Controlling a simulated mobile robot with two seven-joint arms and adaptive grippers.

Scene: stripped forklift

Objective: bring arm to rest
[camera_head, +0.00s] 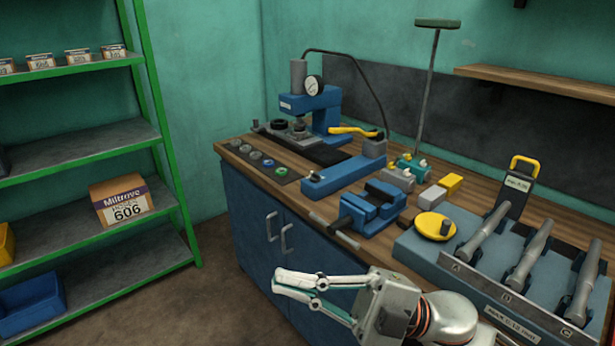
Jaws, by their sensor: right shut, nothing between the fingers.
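My right gripper (277,281) reaches in from the lower right, its fingers pointing left. It is shut and empty. It is held in the air in front of the blue workbench cabinet (252,225), below the level of the wooden top. Part of my right arm (445,318) shows behind it at the bottom edge. My left gripper is not in view.
The bench carries a blue press (322,108), a blue vise (372,208) and a grey-blue rack (440,262) with metal shafts. A green shelf unit (160,110) with boxes stands at the left. Open floor (220,285) lies between shelf and bench.

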